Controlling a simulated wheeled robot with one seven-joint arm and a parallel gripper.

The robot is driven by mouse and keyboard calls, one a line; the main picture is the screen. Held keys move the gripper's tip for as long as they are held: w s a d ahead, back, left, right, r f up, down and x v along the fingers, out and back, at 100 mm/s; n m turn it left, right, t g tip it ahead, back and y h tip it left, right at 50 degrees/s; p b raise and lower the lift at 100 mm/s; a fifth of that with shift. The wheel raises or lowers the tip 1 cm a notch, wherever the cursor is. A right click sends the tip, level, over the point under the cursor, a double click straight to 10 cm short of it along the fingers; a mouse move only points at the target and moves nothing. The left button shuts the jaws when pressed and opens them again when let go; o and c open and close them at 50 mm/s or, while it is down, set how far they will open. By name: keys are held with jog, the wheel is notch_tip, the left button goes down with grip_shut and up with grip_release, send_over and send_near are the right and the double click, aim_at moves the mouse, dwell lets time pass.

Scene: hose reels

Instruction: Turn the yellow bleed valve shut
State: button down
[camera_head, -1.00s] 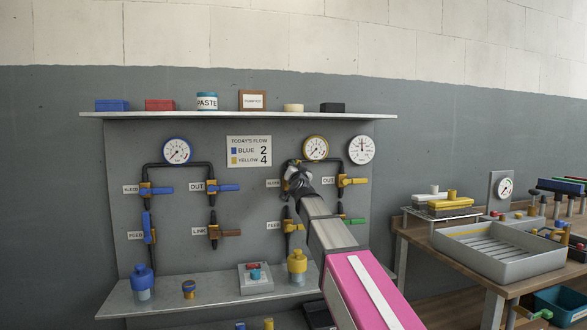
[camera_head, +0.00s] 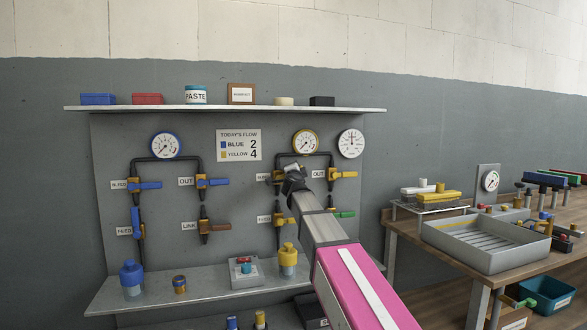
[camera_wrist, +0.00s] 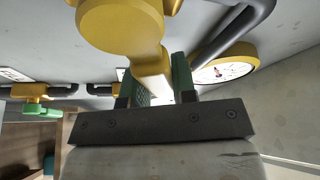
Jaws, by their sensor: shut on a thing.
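The yellow line's bleed valve is mostly hidden behind my gripper (camera_head: 291,174) in the head view, beside its partly covered label (camera_head: 263,177). In the wrist view the valve's yellow handle (camera_wrist: 122,26) has a round hub, with a lever (camera_wrist: 150,62) running down between my green-padded fingers. My gripper (camera_wrist: 158,82) is shut on that lever. The lever's exact angle against the pipe is hard to tell. The yellow gauge (camera_head: 305,141) is above the valve; its dial also shows in the wrist view (camera_wrist: 222,70).
The yellow out valve (camera_head: 343,174) is close on the right. A green-handled valve (camera_head: 344,214) and a feed valve (camera_head: 281,220) sit below. A shelf (camera_head: 220,108) runs above. A yellow-capped bottle (camera_head: 288,262) stands on the lower ledge. A workbench (camera_head: 405,235) is at the right.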

jog(key=shift+d+f+m+g, duration=0.2)
jog(key=shift+f+m+g, duration=0.3)
jog(key=shift+f+m, duration=0.5)
jog(key=shift+d+f+m+g, duration=0.15)
jog(key=shift+f+m+g, duration=0.4)
jog(key=shift+m, duration=0.85)
jog(key=shift+f, duration=0.1)
jog(key=c, duration=0.9)
grip_release()
jog(key=s, duration=0.3)
jog(key=s+a, duration=0.1)
jog(key=s, duration=0.6)
jog(key=shift+s+a, duration=0.15)
jog(key=shift+s, duration=0.2)
